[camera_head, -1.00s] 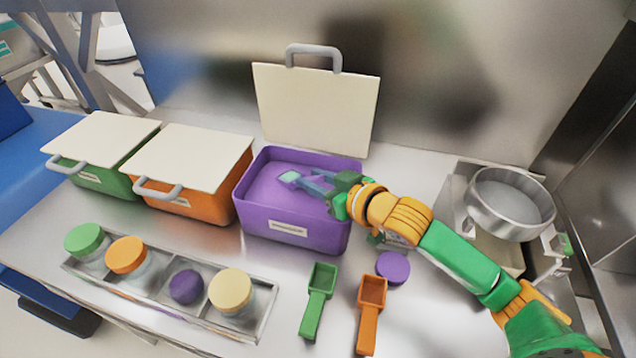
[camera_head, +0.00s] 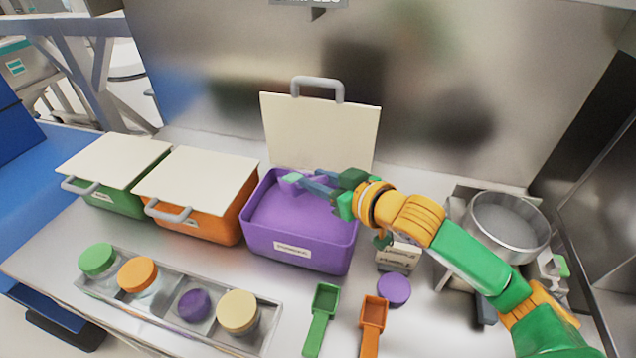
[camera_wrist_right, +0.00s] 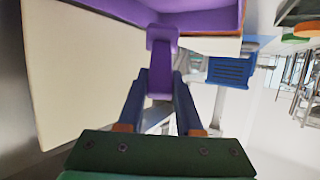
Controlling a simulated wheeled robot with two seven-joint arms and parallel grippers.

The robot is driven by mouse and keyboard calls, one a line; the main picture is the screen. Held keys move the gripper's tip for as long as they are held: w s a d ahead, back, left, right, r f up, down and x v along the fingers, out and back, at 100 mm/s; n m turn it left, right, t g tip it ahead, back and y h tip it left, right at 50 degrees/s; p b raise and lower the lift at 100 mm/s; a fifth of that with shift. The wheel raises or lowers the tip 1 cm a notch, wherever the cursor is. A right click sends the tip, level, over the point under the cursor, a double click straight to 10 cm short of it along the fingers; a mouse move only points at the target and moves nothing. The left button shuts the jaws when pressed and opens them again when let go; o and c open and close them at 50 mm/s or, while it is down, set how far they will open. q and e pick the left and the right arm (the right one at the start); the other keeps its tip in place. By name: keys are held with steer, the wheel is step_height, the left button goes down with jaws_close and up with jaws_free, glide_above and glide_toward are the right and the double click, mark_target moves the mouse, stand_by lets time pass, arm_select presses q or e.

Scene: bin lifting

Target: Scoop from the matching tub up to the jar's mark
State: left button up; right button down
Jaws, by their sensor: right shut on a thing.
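The open purple tub (camera_head: 300,243) holds purple powder (camera_head: 290,212), and its cream lid (camera_head: 320,133) stands upright behind it. My right gripper (camera_head: 308,184) is over the tub's back part, shut on a purple scoop (camera_wrist_right: 162,62). The scoop points away from the palm in the right wrist view; its fill cannot be told. The lidless jar (camera_head: 194,306) in the rack has purple contents low inside; its mark cannot be made out. A purple jar lid (camera_head: 393,289) lies on the table. My left gripper is not in view.
Closed green (camera_head: 112,203) and orange (camera_head: 196,226) tubs stand left of the purple one. The rack (camera_head: 262,330) also holds green-, orange- and cream-lidded jars. Green (camera_head: 322,312) and orange (camera_head: 371,325) scoops lie in front. A small labelled box (camera_head: 398,257) and a round metal pan (camera_head: 508,228) are right.

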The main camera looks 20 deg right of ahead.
step_height(320, 180, up, 3)
steer(key=shift+r+p, duration=0.2)
steer(key=shift+p, duration=0.8)
steer(key=t+b, duration=0.1)
steer(key=b, duration=0.3)
steer(key=f+t+y+b, duration=0.1)
steer(key=t+b, duration=0.1)
steer(key=b, duration=0.2)
steer(key=shift+s+d, duration=0.15)
steer(key=shift+s, duration=0.25)
steer(key=shift+s+r+t+b, duration=0.15)
steer(key=shift+t+b, duration=0.15)
steer(key=shift+b, duration=0.45)
steer(key=shift+d+r+y, duration=0.1)
steer(key=shift+r+y, duration=0.1)
steer(key=shift+y, duration=0.1)
